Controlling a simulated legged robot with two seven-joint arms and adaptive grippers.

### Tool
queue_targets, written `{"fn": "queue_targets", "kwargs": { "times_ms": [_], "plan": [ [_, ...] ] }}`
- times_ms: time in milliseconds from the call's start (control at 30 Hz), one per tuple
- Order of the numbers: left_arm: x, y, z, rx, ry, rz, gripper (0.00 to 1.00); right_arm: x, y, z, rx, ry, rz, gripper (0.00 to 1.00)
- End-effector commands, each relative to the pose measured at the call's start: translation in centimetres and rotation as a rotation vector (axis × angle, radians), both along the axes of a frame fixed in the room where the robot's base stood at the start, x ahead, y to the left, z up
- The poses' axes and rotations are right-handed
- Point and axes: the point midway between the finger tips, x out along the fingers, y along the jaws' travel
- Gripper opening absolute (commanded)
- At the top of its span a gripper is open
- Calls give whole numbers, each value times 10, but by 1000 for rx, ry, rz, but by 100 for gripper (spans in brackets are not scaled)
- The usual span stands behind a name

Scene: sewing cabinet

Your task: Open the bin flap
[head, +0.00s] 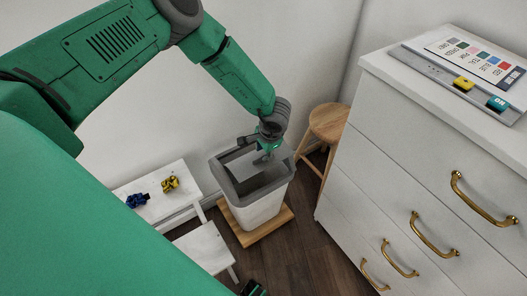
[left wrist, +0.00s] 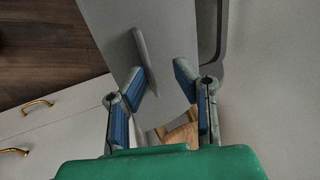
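The bin (head: 262,212) has a white body and a grey rim and stands on a wooden board. Its grey flap (head: 241,167) appears tilted within the rim, with a darker opening beside it; the gripper partly covers this area. My left gripper (head: 268,151) is at the far side of the bin top. In the left wrist view its two blue-padded fingers (left wrist: 162,80) are spread apart. A grey panel edge (left wrist: 146,57) shows near the left finger; contact cannot be told. A small black-and-green part at the bottom of the head view may be my right gripper (head: 253,288).
A white step bench (head: 160,187) with a blue and a yellow object stands left of the bin. A wooden stool (head: 328,119) is behind right. A white drawer cabinet (head: 400,170) with brass handles (head: 434,236) stands close on the right. Dark floor is clear in front.

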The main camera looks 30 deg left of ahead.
Motion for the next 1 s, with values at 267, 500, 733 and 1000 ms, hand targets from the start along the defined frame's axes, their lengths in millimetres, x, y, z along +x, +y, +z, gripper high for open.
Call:
{"fn": "queue_targets", "kwargs": {
  "times_ms": [267,500,733,1000],
  "plan": [
    [-3,-13,50,-2,-4,-2,25,0,0,0,0,-1,0,40],
    [-8,-24,93,0,-3,0,25,0,0,0,0,-1,0,40],
    [-11,-28,110,0,1,0,25,1,0,0,0,-1,0,40],
    [-11,-29,111,0,0,0,25,2,0,-1,0,2,0,40]
  ]
}}
